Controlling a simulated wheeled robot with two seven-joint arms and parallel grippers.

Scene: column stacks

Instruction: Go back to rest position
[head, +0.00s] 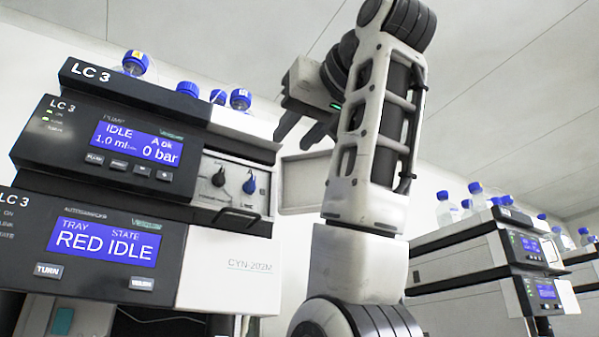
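My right arm rises from the bottom centre. Its gripper (291,142) is up near the middle top, pointing down and left. Its two dark fingers are apart with nothing visible between them, so it is open. It is in front of or beside the right end of the LC 3 stack (228,262); the exact gap cannot be told. My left gripper is not in view.
The stack's pump unit (75,150) reads IDLE, 0 bar; the autosampler (60,205) below reads RED IDLE. A pale panel (304,186) stands out beside the knobs. Blue-capped bottles (134,63) stand on top. More stacks (465,275) stand at right.

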